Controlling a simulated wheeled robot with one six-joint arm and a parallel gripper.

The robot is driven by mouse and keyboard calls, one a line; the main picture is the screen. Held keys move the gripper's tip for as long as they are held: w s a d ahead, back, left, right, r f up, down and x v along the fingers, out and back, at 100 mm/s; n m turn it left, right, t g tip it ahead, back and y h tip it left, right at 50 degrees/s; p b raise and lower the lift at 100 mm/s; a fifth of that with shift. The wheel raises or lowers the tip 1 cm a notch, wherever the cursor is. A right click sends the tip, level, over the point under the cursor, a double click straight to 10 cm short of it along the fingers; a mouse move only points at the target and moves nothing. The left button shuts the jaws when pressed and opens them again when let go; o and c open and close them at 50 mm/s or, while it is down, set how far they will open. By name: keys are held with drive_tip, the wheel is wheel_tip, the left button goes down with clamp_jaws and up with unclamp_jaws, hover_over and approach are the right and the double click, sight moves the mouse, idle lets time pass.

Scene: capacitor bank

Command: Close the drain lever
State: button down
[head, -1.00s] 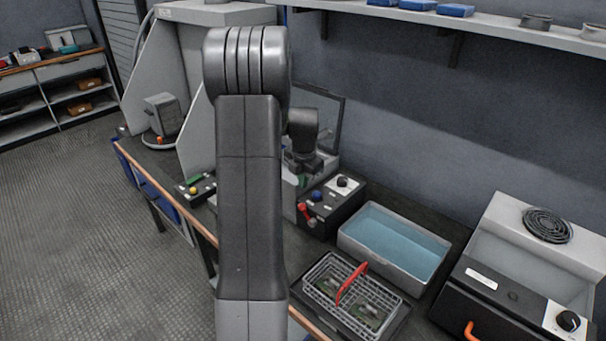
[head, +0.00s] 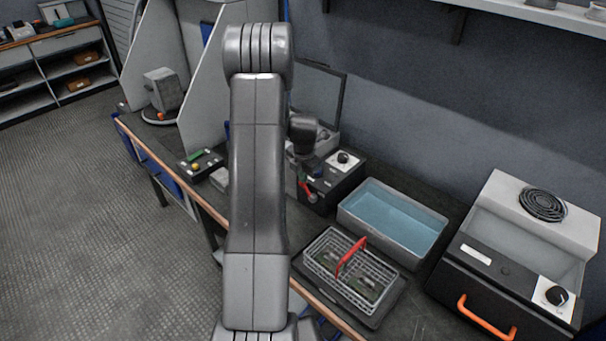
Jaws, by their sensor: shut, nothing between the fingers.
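The drain lever (head: 306,189) appears to be the small red handle on the front of a dark control box (head: 346,181), left of the blue-filled tank (head: 392,219). My gripper (head: 301,172) is partly hidden behind my own arm. Its fingers look shut and empty, just above and close to the red lever. I cannot tell whether they touch it. The lever is small in the picture, and its exact angle is hard to read.
A wire basket (head: 320,246) with a red handle and circuit boards sits on a dark tray in front of the tank. A machine with an orange handle (head: 487,317) stands at right. A small button box (head: 202,165) lies at left. An upright panel stands behind my gripper.

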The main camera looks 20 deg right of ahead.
drive_tip(key=shift+w+a+f+g+h+b, duration=0.35)
drive_tip(key=shift+w+a+f+g, duration=0.15)
drive_tip(key=shift+w+f+g, duration=0.3)
drive_tip(key=shift+w+a+f+g+h+b, duration=0.3)
drive_tip(key=shift+w+a+f+g, duration=0.25)
drive_tip(key=shift+w, duration=0.35)
drive_tip(key=shift+d, duration=0.1)
drive_tip(key=shift+s, duration=0.1)
drive_tip(key=shift+s+d+r, duration=0.25)
drive_tip(key=shift+s+d, duration=0.1)
drive_tip(key=shift+s, duration=0.2)
wheel_tip(320, 180, up, 14)
drive_tip(key=a+b, duration=0.1)
drive_tip(key=a, duration=0.1)
drive_tip(key=shift+w+f, duration=0.2)
